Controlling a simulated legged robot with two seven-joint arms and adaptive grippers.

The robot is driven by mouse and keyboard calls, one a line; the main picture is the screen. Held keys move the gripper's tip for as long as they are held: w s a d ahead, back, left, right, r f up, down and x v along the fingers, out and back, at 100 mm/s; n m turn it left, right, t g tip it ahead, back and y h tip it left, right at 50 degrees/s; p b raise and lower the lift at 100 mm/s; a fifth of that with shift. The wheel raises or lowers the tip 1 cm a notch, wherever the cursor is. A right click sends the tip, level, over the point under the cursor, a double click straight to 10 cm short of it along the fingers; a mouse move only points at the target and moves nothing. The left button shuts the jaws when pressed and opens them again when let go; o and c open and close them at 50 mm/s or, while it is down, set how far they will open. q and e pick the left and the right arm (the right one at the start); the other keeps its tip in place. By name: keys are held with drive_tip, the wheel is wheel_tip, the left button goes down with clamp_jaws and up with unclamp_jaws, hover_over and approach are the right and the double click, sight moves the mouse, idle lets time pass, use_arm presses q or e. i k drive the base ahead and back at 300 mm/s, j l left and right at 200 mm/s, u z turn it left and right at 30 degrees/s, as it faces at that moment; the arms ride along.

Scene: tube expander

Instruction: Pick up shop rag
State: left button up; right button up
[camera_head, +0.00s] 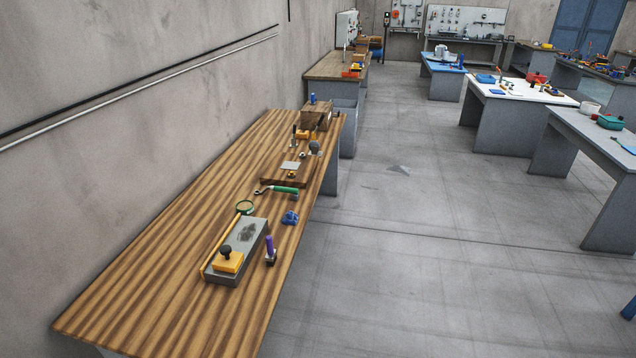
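A small crumpled blue thing (290,217), which looks like the shop rag, lies near the right edge of the striped wooden workbench (150,290). A green-handled tool (284,190) lies just behind it. A purple-handled upright tool (270,250) stands in front of it, near the same edge. Neither of my grippers is in view, so nothing shows between them and the rag.
A grey block with a yellow, black-knobbed piece (229,260) sits on the bench. A wall borders the left; open floor (430,270) lies right.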

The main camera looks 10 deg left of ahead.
sight(292, 217)
drive_tip(key=i+u, duration=0.1)
drive_tip(key=i, duration=0.8)
drive_tip(key=i+l, duration=0.2)
drive_tip(key=i, duration=0.65)
drive_tip(key=j+u, duration=0.05)
